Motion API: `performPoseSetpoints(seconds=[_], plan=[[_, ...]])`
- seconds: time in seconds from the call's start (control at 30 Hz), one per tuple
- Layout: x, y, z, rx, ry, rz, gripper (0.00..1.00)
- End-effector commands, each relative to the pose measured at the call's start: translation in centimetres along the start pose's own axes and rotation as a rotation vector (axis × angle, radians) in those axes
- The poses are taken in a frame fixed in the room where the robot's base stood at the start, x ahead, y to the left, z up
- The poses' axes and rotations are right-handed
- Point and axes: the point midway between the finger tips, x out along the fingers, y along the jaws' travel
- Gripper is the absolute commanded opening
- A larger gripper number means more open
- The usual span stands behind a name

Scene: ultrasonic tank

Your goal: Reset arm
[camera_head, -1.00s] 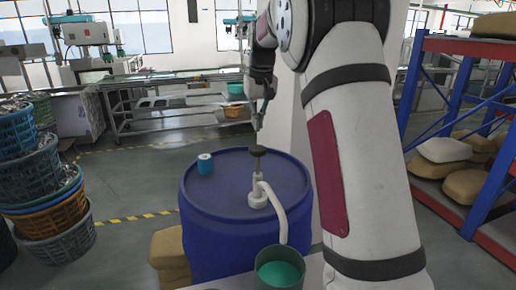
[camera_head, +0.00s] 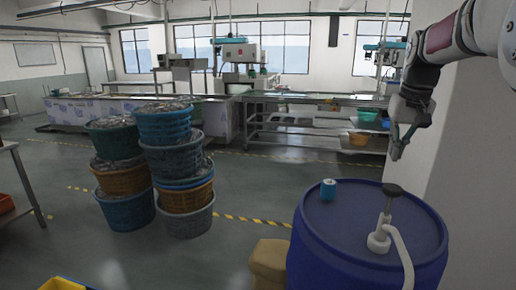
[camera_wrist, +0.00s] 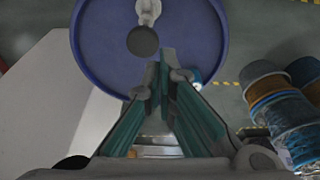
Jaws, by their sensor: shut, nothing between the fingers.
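My gripper (camera_head: 397,150) hangs at the upper right of the head view, above the far side of the blue drum and apart from it. Its fingers are together with nothing between them. In the wrist view my gripper (camera_wrist: 160,75) points over the drum (camera_wrist: 95,40), its two green-lined fingers meeting near the tips. The blue drum (camera_head: 330,235) carries a white pump (camera_head: 379,240) with a dark knob (camera_head: 392,189) and a small blue cap (camera_head: 328,188) on its lid. The knob also shows in the wrist view (camera_wrist: 143,41), left of the fingertips.
Stacks of baskets (camera_head: 165,160) stand left of the drum. A tan block (camera_head: 268,262) sits beside the drum. A pale pillar (camera_head: 470,170) rises at right, close to my arm. A long metal bench (camera_head: 310,140) runs behind. Open floor lies in the middle left.

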Motion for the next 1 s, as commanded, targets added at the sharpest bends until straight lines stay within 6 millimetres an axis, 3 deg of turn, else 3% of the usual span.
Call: performPoseSetpoints(seconds=[0.03, 0.2, 0.43, 0.6, 0.8, 1.0], plan=[[-1.5, -1.2, 1.6, -0.015, 0.016, -0.006, 0.0], [-4.8, -4.4, 7.5, -0.055, 0.064, -0.024, 0.0], [-7.0, -7.7, 16.3, -0.116, 0.128, -0.046, 0.0], [-7.0, -9.1, 23.2, -0.162, 0.176, -0.062, 0.0], [-5.4, -9.8, 30.4, -0.211, 0.225, -0.076, 0.0], [-3.9, -9.9, 34.0, -0.236, 0.252, -0.083, 0.0]])
